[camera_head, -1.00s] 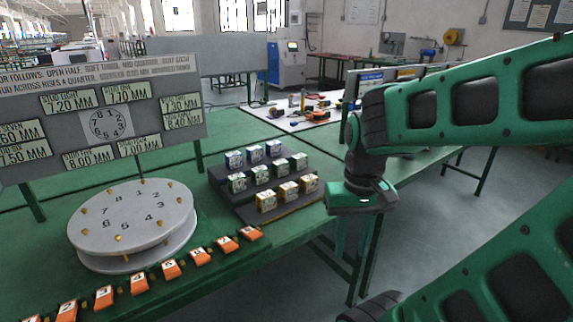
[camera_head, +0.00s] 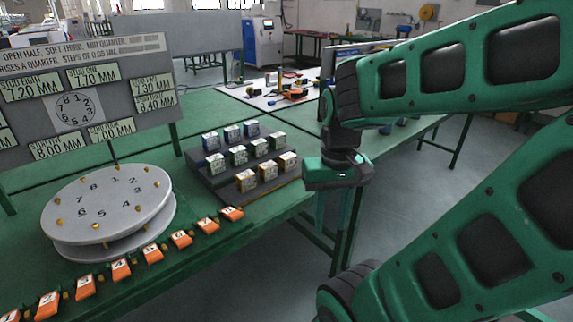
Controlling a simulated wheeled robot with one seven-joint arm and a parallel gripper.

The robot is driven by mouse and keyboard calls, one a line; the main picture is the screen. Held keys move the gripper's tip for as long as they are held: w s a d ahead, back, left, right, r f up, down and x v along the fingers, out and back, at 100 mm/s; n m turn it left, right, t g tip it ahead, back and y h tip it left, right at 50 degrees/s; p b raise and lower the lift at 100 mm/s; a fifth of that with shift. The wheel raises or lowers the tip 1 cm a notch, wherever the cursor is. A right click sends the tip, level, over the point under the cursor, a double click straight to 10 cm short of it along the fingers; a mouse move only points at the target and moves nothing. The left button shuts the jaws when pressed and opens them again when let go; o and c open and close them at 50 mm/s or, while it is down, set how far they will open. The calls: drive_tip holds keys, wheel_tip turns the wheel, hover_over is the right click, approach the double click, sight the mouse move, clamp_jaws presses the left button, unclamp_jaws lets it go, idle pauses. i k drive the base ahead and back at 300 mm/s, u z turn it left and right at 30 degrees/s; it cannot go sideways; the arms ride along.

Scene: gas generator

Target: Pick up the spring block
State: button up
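Small labelled cube blocks stand on a dark stepped rack (camera_head: 212,186) on the green table: blue blocks (camera_head: 231,134) on the top step, dark green blocks (camera_head: 239,156) in the middle, yellow blocks (camera_head: 268,171) on the lowest step. Their labels are too small to read, so I cannot tell which is the spring block. My gripper (camera_head: 333,212) points down just right of the rack, beyond the table's edge, apart from the blocks. Its two thin fingers look spread with nothing between them, though they are small and dark.
A round grey numbered dial (camera_head: 108,205) with brass pegs stands left on the table. Orange numbered tags (camera_head: 152,253) line the table's front edge. A grey sign board (camera_head: 120,85) rises behind the dial. Tools lie on a white mat (camera_head: 262,97) farther back.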

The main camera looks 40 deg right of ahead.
sight(288, 161)
drive_tip(key=k, duration=1)
drive_tip(key=z, duration=0.8)
drive_tip(key=i, duration=0.85)
drive_tip(key=u, duration=0.2)
